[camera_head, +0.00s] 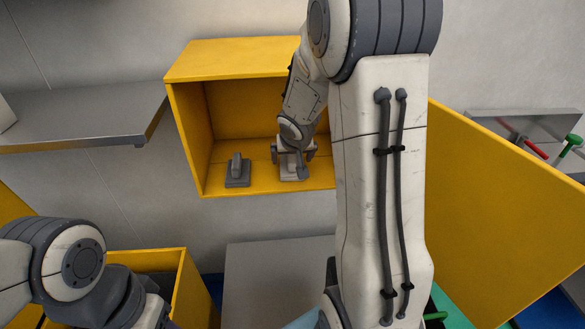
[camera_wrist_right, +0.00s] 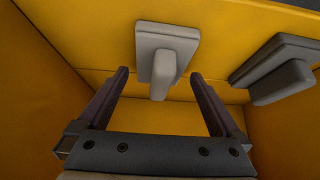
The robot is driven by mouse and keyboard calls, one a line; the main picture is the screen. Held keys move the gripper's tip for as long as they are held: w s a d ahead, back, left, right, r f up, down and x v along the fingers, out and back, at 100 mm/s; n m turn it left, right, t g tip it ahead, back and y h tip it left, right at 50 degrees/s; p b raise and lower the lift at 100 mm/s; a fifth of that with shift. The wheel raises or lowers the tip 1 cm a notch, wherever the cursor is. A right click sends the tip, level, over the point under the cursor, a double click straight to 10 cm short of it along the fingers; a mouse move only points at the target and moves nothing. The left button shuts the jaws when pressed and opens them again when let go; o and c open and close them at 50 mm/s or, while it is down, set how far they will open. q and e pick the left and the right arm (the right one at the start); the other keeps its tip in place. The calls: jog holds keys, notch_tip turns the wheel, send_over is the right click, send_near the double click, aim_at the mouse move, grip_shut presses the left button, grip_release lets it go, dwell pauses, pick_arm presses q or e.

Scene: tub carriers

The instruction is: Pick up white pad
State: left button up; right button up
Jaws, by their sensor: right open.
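The white pad (camera_head: 293,173), a pale block with a raised grip, sits on the floor of the yellow wall cabinet. It also shows in the right wrist view (camera_wrist_right: 180,36), with its grip (camera_wrist_right: 163,72) toward the gap between my fingers. My right gripper (camera_head: 293,154) reaches into the cabinet over the pad and partly hides it. Its jaws (camera_wrist_right: 159,74) are open, one finger on each side of the grip, with nothing clamped. My left arm shows at the lower left, but its gripper does not.
A dark grey pad (camera_head: 238,173) stands left of the white one in the cabinet (camera_head: 240,48); it is at right in the wrist view (camera_wrist_right: 278,70). The cabinet's open door (camera_head: 500,210) fills the right side. A grey shelf (camera_head: 80,118) is at left, a yellow bin (camera_head: 190,290) below.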

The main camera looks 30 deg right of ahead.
jog(key=shift+w+d+f, duration=0.15)
jog(key=shift+w+f, duration=0.05)
jog(key=shift+f, duration=0.25)
jog(key=c, duration=1.2)
jog(key=shift+c, duration=0.2)
jog(key=shift+r, duration=0.15)
